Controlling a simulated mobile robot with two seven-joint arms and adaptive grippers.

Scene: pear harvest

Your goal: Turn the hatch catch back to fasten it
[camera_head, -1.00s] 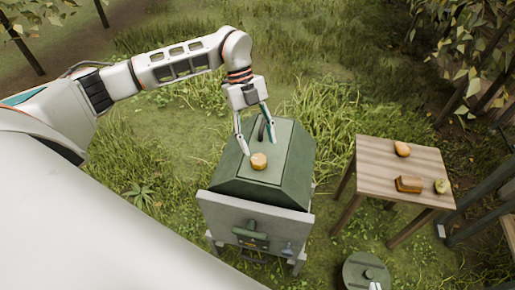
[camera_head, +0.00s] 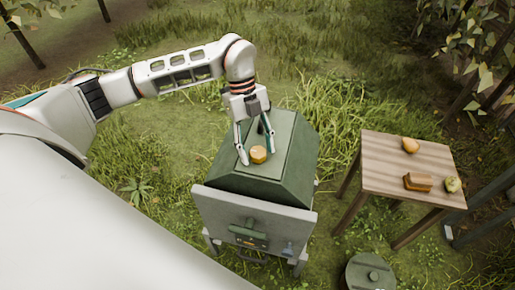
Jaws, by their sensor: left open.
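A green box (camera_head: 228,182) with sloping sides stands on a pale stand. A small round yellow-orange piece (camera_head: 259,155) sits on its flat top; I cannot tell for sure whether it is the hatch catch. My left gripper (camera_head: 257,152) points down over the top from behind. It is open, with one finger at the left of the orange piece and the other at its right and slightly behind. I cannot tell whether they touch it. A green handle-like fitting (camera_head: 248,233) is on the grey front panel (camera_head: 225,211). My right gripper is not in view.
A wooden table (camera_head: 385,158) at right holds an orange fruit (camera_head: 410,146), a brown block (camera_head: 418,182) and a greenish fruit (camera_head: 452,184). A round dark green lidded container (camera_head: 371,273) stands at the bottom right. Grass surrounds the box.

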